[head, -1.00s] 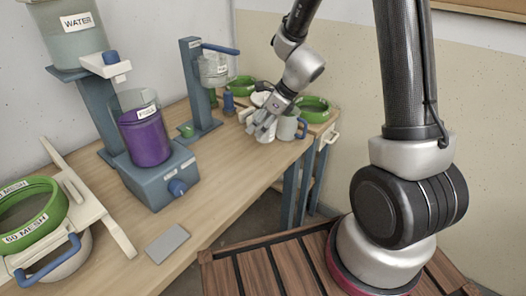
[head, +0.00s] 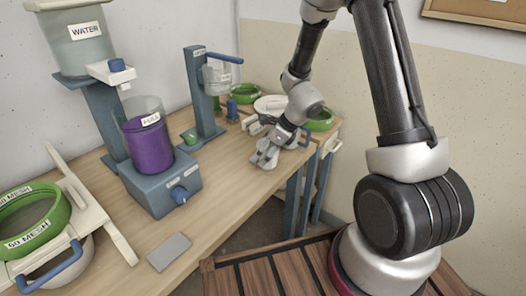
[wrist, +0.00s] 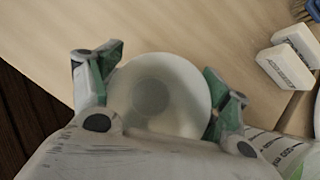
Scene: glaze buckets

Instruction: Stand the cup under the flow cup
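The pale translucent cup (wrist: 160,95) is seen from above in the wrist view, with its round mouth up. My gripper (wrist: 162,90) has one finger on each side of it and appears closed on its wall. In the head view my gripper (head: 266,158) is low over the right part of the bench, and the cup is mostly hidden by the fingers there. The flow cup (head: 217,78) is a clear vessel on a blue stand (head: 199,95) with a blue lever, back and left of my gripper. A small green thing (head: 189,138) is at the stand's foot.
A purple glaze bucket (head: 149,152) sits on a blue base left of the stand, below a water tank (head: 75,48). White labelled blocks (wrist: 285,65) and green rings (head: 320,120) lie near the bench's right end.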

